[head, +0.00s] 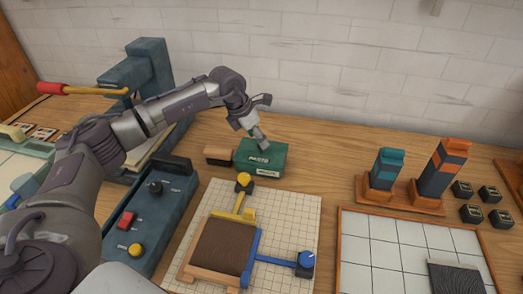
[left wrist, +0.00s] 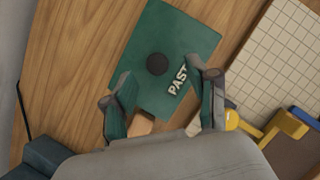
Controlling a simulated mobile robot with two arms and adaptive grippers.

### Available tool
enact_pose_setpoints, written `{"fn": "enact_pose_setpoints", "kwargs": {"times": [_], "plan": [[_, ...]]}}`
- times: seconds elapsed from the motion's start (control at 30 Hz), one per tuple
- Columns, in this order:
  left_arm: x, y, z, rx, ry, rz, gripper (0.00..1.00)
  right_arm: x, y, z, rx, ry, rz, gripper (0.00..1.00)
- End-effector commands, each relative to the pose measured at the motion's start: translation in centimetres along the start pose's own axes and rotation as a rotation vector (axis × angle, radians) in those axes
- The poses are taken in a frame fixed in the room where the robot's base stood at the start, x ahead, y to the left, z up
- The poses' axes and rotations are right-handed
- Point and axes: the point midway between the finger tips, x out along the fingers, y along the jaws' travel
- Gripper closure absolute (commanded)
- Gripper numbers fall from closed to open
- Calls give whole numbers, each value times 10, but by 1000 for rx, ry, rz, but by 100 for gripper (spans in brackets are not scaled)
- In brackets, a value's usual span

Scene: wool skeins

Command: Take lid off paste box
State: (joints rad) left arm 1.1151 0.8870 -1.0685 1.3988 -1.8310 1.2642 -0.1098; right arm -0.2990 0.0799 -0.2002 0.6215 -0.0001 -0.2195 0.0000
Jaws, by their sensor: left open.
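The paste box (head: 266,166) is a green box with a "PASTE" label, standing on the wooden table near the back, left of centre. In the left wrist view its lid (left wrist: 170,40) is a flat green top with a dark round knob (left wrist: 157,64) near the middle. The lid appears to sit on the box. My left gripper (head: 259,130) is over the box, pointing down. In the left wrist view the left gripper (left wrist: 160,90) is open, its fingers apart on the near side of the knob, with nothing between them. My right gripper is not in view.
A brush-like brown block (head: 219,155) lies just left of the box. A gridded mat (head: 292,207) with a wooden frame and yellow and blue clamps is in front. A blue control panel (head: 160,215) and a press (head: 150,68) stand left.

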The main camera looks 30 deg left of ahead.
Motion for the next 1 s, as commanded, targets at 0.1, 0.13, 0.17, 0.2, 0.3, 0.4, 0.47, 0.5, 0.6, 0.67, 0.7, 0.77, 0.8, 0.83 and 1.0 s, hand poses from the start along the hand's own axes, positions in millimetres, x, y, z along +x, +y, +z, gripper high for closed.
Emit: {"fn": "enact_pose_setpoints", "kwargs": {"times": [0.1, 0.13, 0.17, 0.2, 0.3, 0.4, 0.47, 0.5, 0.6, 0.67, 0.7, 0.77, 0.8, 0.83, 1.0], "plan": [[18, 3, 0, -1, 3, -2, 41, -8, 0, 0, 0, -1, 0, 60], [23, 3, -1, -1, 3, -2, 41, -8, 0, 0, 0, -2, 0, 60], [26, 3, -1, -2, 3, -1, 41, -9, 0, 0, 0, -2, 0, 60], [30, 3, 0, -1, 1, -1, 41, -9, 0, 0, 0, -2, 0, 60], [36, 4, 0, -1, 0, 0, 41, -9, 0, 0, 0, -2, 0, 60], [36, 4, -1, 0, 0, 1, 41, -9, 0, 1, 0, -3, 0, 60], [36, 4, -1, 0, 0, 1, 41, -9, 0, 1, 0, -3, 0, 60], [36, 4, -1, 0, 0, 1, 41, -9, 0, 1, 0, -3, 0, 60], [36, 4, -1, 0, 0, 1, 56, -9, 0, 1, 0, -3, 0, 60], [36, 4, -1, 0, 0, 0, 66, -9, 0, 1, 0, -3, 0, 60], [36, 4, -1, 0, 0, 0, 73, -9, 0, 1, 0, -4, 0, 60], [36, 4, -1, 0, 0, 1, 83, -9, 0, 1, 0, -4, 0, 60], [36, 4, -1, -1, 0, 1, 90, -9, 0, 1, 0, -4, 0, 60], [36, 4, -1, -1, 0, 1, 95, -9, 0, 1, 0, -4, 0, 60], [36, 4, 0, -1, -1, 1, 100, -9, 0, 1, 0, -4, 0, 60]]}}
